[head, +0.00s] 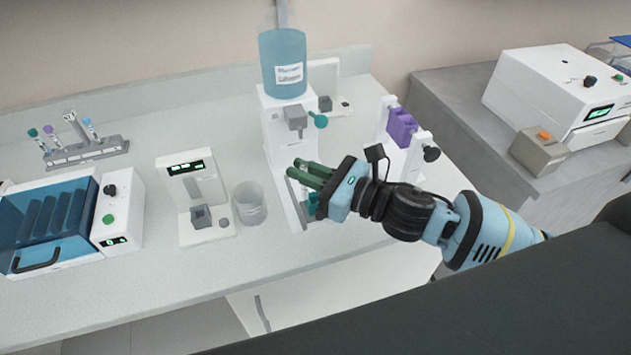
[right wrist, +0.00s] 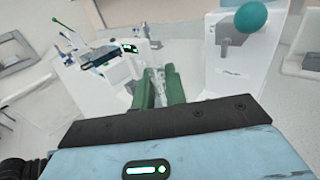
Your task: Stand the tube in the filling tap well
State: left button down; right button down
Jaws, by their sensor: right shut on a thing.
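My right gripper (head: 308,172) is at the front of the filling tap (head: 275,125), below and in front of its grey spout (head: 297,117). In the right wrist view its green fingers (right wrist: 160,88) are shut on a clear tube (right wrist: 157,84), seen only in part between them. In the head view the fingers hide the tube. The tap carries a blue bottle (head: 284,75) and a teal knob (head: 320,120). Its low white base (head: 292,210) runs under my gripper. The well is hidden or too small to make out. My left gripper is not in view.
A glass beaker (head: 250,204) and a white device with a green display (head: 192,195) stand left of the tap base. A tube rack (head: 88,152) is farther left. A white stand with a purple block (head: 402,127) is close behind my right wrist.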

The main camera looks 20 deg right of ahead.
jog(key=shift+w+d+r+n+g+y, duration=0.8)
jog(key=shift+w+d+r+g, duration=0.2)
jog(key=shift+w+d+r, duration=0.25)
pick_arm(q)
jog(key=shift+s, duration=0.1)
